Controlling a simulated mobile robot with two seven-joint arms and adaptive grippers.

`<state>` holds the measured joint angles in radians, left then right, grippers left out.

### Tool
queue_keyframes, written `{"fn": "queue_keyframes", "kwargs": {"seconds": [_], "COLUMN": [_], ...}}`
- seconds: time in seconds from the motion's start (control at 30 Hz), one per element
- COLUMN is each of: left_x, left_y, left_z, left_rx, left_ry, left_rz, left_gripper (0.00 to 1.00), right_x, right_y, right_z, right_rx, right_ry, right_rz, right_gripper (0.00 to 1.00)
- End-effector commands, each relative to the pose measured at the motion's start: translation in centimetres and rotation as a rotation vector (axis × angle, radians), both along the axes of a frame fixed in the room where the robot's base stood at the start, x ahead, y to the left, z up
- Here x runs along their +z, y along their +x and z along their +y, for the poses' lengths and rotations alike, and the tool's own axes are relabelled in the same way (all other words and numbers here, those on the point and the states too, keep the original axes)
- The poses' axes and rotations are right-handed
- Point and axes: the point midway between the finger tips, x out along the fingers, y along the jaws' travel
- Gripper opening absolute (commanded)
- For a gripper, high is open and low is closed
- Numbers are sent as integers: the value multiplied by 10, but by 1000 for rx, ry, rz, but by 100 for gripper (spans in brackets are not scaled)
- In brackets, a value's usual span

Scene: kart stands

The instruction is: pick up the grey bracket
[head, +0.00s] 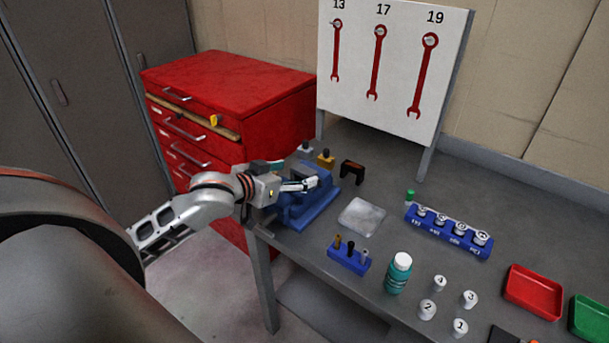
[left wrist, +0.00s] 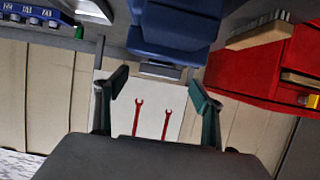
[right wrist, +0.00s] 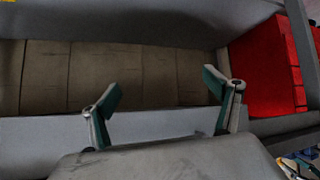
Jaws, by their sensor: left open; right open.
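I cannot pick out the grey bracket for certain. A small grey block with a dark top (head: 305,149) stands on the bench behind the blue vise (head: 300,210), and I cannot tell whether it is the bracket. My left gripper (head: 286,178) is at the vise's left side in the head view, partly overlapping it. In the left wrist view my left gripper (left wrist: 157,80) is open, with nothing between its fingers and the vise (left wrist: 172,30) beyond. My right gripper (right wrist: 162,85) is open and empty; it is outside the head view.
A red cabinet (head: 235,85) and wrench board (head: 400,60) stand behind.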

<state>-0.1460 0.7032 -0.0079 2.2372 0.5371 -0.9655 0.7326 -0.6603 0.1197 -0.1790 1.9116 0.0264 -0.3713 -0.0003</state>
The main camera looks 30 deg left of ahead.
Motion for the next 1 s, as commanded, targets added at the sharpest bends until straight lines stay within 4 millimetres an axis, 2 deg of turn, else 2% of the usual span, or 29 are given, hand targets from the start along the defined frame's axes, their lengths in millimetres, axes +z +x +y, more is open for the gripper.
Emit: {"fn": "queue_keyframes", "kwargs": {"seconds": [0.2, 0.5, 0.7, 1.0], "left_x": [-10, -12, -12, -10], "left_y": [25, 29, 29, 29], "left_z": [-3, -4, -4, -4], "left_rx": [0, -1, -1, -1], "left_ry": [0, 1, 1, 0], "left_rz": [0, 0, 1, -3], "left_gripper": [68, 68, 16, 14], "right_x": [3, 3, 3, 2], "right_y": [4, 7, 6, 3], "right_z": [-3, -7, -6, -4], "right_rx": [-4, -8, -7, -4], "right_ry": [-4, -8, -8, -5], "right_rz": [-7, -10, -8, -4], "right_gripper": [89, 89, 89, 89]}}
